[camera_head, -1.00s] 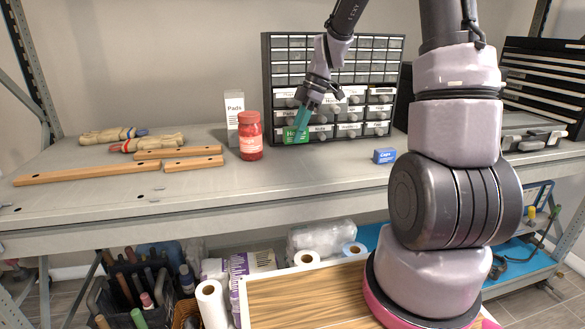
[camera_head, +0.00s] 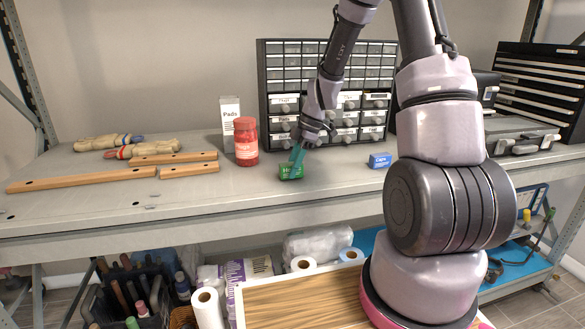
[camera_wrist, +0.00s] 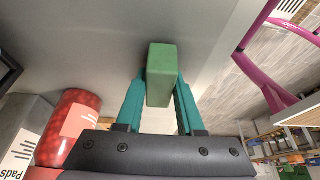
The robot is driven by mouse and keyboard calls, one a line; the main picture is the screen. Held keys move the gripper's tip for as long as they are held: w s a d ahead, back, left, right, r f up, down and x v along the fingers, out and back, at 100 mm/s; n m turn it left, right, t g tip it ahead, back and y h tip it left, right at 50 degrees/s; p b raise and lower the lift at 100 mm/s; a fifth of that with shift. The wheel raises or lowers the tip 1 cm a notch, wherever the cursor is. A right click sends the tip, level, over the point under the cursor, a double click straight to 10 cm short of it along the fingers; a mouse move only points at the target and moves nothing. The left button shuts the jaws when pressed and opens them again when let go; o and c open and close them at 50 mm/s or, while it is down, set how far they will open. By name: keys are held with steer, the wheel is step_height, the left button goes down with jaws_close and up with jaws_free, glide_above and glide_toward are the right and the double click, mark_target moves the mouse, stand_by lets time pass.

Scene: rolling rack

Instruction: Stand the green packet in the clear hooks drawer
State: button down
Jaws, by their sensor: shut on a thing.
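The green packet (camera_head: 290,172) is a small green box low over the bench top, in front of the drawer cabinet; whether it touches the bench I cannot tell. My gripper (camera_head: 297,158) reaches down to it with teal fingers. In the wrist view the packet (camera_wrist: 161,75) sits between the two fingertips of my gripper (camera_wrist: 159,92), and they are shut on it. The black drawer cabinet (camera_head: 262,92) has rows of small clear drawers above and larger labelled drawers below. The labels are too small to read surely, so I cannot tell which is the hooks drawer. My arm hides part of the cabinet.
A red jar (camera_head: 246,142) and a white Pads box (camera_head: 230,116) stand left of the packet. A small blue box (camera_head: 380,160) lies to its right. Wooden bars (camera_head: 82,180) and gloves (camera_head: 110,142) lie at the left. The bench front middle is clear.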

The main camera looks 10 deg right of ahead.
steer(key=shift+f, duration=0.15)
steer(key=shift+f, duration=0.1)
steer(key=c, duration=0.5)
jaws_free()
steer(key=v, duration=1.1)
steer(key=s+r+m+t, duration=0.2)
steer(key=s+r+m, duration=0.4)
steer(key=s+m, duration=0.1)
steer(key=s+r+m+t+h, duration=0.1)
steer(key=s+r+m+t, duration=0.2)
steer(key=s+r+m, duration=0.3)
steer(key=s+d+r+m+t+h, duration=0.1)
steer(key=s+r+m+t, duration=0.1)
steer(key=s+r+m, duration=0.5)
steer(key=shift+s+m, duration=0.8)
steer(key=shift+m, duration=0.5)
